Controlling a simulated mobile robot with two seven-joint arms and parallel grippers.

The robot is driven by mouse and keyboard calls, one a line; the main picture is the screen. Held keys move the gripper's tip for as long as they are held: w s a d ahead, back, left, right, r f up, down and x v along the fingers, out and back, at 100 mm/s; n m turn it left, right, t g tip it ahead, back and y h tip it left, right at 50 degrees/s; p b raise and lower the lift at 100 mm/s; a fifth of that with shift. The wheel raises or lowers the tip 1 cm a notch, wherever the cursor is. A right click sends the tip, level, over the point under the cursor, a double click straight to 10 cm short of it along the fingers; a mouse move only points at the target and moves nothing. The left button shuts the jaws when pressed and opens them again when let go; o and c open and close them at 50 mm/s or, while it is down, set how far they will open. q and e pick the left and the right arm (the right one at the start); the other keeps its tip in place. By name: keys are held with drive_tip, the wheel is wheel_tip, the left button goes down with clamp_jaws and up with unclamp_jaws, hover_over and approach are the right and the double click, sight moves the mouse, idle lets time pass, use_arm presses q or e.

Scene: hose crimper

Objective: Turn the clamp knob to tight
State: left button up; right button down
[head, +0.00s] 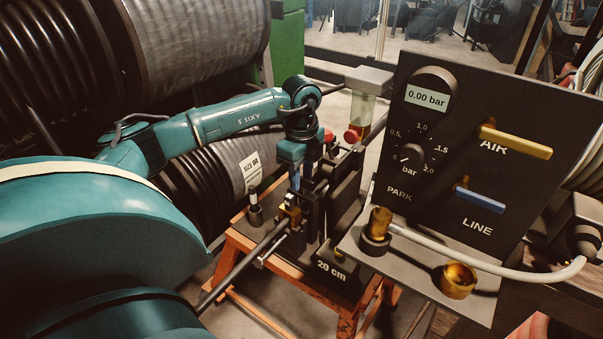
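My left gripper (295,186) points down over the bench fixture (318,215). Its narrow fingers end close to a small brass-coloured block (290,213) on the fixture. The fingers are small and dark here, so I cannot tell whether they are apart or closed on something. No part is plainly marked as the clamp knob; it may be hidden by the gripper. A red knob (352,136) shows to the right of the gripper, below a clear cup. My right gripper is not in view.
A dark panel (480,120) on the right carries a 0.00 bar display, a black dial knob (411,156), a yellow AIR lever (515,141) and a blue LINE lever (480,201). A pale hose (480,262) curves below. Large hose reels (195,45) crowd the left. An orange stand (270,290) supports the fixture.

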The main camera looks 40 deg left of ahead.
use_arm(q)
drive_tip(key=shift+c, duration=0.3)
clamp_jaws()
